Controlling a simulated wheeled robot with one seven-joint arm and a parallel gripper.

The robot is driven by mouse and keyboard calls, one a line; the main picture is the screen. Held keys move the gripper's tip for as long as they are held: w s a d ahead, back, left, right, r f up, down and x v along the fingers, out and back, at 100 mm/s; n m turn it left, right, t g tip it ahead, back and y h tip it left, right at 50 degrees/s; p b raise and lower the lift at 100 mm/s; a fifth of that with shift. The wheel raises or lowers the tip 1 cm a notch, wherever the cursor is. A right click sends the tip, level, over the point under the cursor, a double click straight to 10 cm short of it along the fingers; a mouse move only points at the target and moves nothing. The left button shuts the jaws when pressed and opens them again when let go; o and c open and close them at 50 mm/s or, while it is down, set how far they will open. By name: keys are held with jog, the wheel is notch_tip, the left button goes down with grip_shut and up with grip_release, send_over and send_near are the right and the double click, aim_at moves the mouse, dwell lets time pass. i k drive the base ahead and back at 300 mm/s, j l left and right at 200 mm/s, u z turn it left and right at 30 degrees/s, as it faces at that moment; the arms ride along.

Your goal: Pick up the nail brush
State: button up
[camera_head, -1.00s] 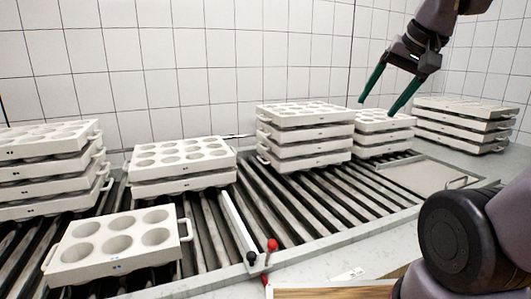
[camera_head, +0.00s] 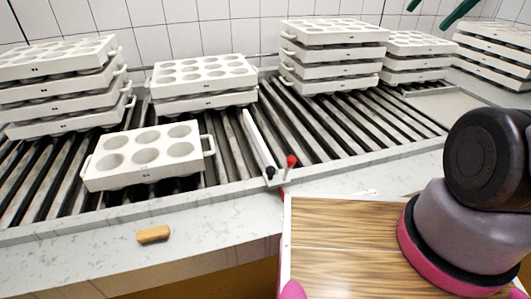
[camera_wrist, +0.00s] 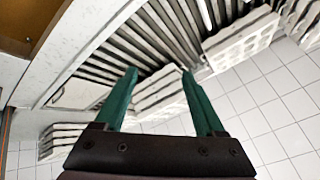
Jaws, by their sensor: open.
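A small tan, rounded block, which looks like the nail brush (camera_head: 153,234), lies on the pale counter strip in front of the roller conveyor, at the lower left of the head view. Its bristles cannot be made out. My gripper (camera_head: 431,14) shows only by its green fingers at the top right of the head view, high above and far from the brush. In the wrist view my gripper (camera_wrist: 158,72) has its two green fingers spread, with nothing between them. The brush is not seen in the wrist view.
A six-hole mould (camera_head: 145,157) lies on the conveyor behind the brush. Several stacks of white moulds (camera_head: 205,75) stand farther back. A red-knobbed lever (camera_head: 291,161) rises at the conveyor's front edge. The counter around the brush is clear.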

aim_at(150, 234)
jog(key=j+u, duration=0.1)
jog(key=u, duration=0.75)
jog(key=j+u, duration=0.15)
jog(key=u, duration=0.3)
jog(key=j+u, duration=0.1)
jog(key=u, duration=0.35)
jog(key=z, duration=1.55)
jog(key=u, duration=1.55)
jog(key=k+l+u, duration=0.15)
jog(key=i+l, duration=0.05)
jog(key=l, duration=0.05)
